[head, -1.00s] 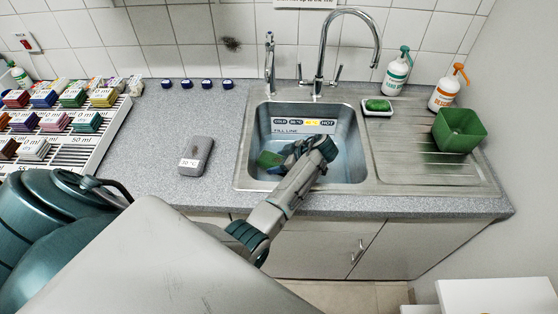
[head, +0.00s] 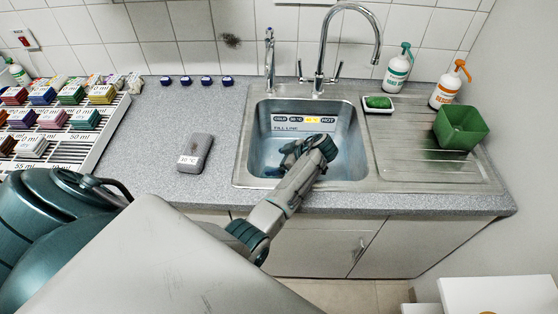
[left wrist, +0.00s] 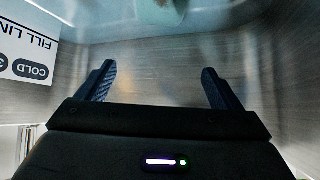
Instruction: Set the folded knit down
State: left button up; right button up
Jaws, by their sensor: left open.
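My left gripper (head: 296,150) reaches into the steel sink (head: 262,128). In the left wrist view the left gripper (left wrist: 160,85) is open, with nothing between its fingers. A pale greenish, blurred piece (left wrist: 158,12), possibly the folded knit, shows at the top edge of that view, beyond the fingertips and apart from them. It seems to lie low in the sink, perhaps under water; its fold cannot be made out. In the head view no knit shows in the sink, where the gripper hides part of the basin. My right gripper is not in view.
A fill-line label (head: 303,120) is on the sink's back wall. A tap (head: 322,60) rises behind. A green tub (head: 461,128) stands on the drainboard, right. A rack (head: 85,138) of coloured folded stacks is at left.

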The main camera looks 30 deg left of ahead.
pick_arm(q)
jog(key=b+v, duration=0.4)
jog(key=v, duration=0.9)
jog(key=shift+a+r, duration=0.25)
jog(key=shift+a, duration=0.05)
